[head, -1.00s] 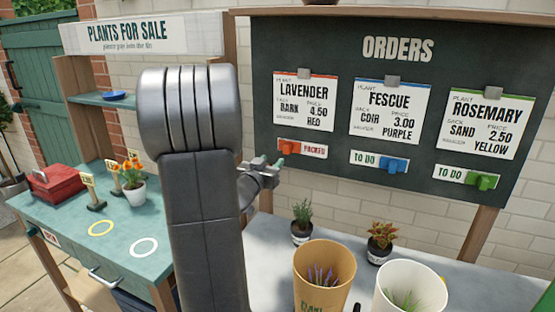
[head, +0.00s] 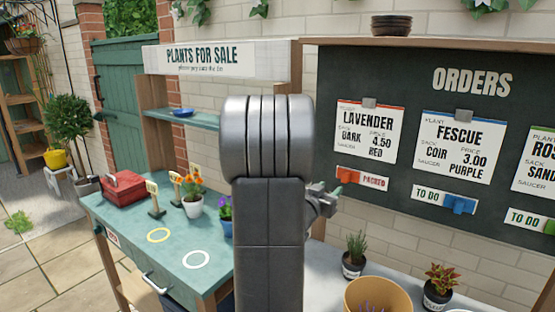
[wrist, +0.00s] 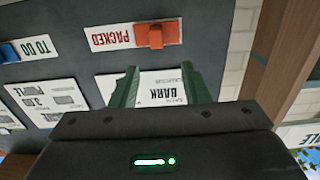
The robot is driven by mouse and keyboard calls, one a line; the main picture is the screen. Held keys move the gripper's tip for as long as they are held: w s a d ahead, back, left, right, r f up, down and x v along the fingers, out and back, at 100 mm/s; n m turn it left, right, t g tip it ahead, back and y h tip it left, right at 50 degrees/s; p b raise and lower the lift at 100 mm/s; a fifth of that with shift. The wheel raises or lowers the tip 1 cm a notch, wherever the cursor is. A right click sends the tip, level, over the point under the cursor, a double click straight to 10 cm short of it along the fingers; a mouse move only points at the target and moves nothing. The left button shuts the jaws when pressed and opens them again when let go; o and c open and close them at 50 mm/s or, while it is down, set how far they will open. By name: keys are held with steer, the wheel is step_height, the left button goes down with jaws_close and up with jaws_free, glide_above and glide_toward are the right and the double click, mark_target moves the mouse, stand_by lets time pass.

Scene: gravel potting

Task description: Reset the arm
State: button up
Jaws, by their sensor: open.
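My gripper (wrist: 165,88) shows in the wrist view with two green fingers apart and nothing between them. In the head view my gripper (head: 328,192) sticks out to the right of my arm, in front of the orders board (head: 330,85). The lavender card (head: 367,132) has a red slider (head: 348,174) below it, with the word PACKED showing beside it. The red slider also shows in the wrist view (wrist: 158,35), apart from the fingers. The fescue card (head: 456,146) has a blue slider (head: 458,203) and shows TO DO. My arm hides part of the middle of the head view.
The green sales table (head: 120,222) at left holds a red box (head: 123,189), potted flowers (head: 193,204) and two painted rings. On the grey bench (head: 322,262) stand small plants and a tan pot (head: 378,293). Paving lies open at far left.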

mark_target(344, 177)
steer(key=p+x, duration=0.1)
steer(key=x, duration=0.8)
steer(key=shift+w+d+p, duration=0.2)
steer(key=shift+d+p, duration=0.05)
steer(key=shift+p, duration=0.15)
steer(key=shift+w+d, duration=0.2)
steer(key=shift+d, duration=0.1)
steer(key=shift+s+d+f, duration=0.15)
steer(key=shift+s+d, duration=0.2)
steer(key=shift+s, duration=0.05)
steer(key=shift+b, duration=0.3)
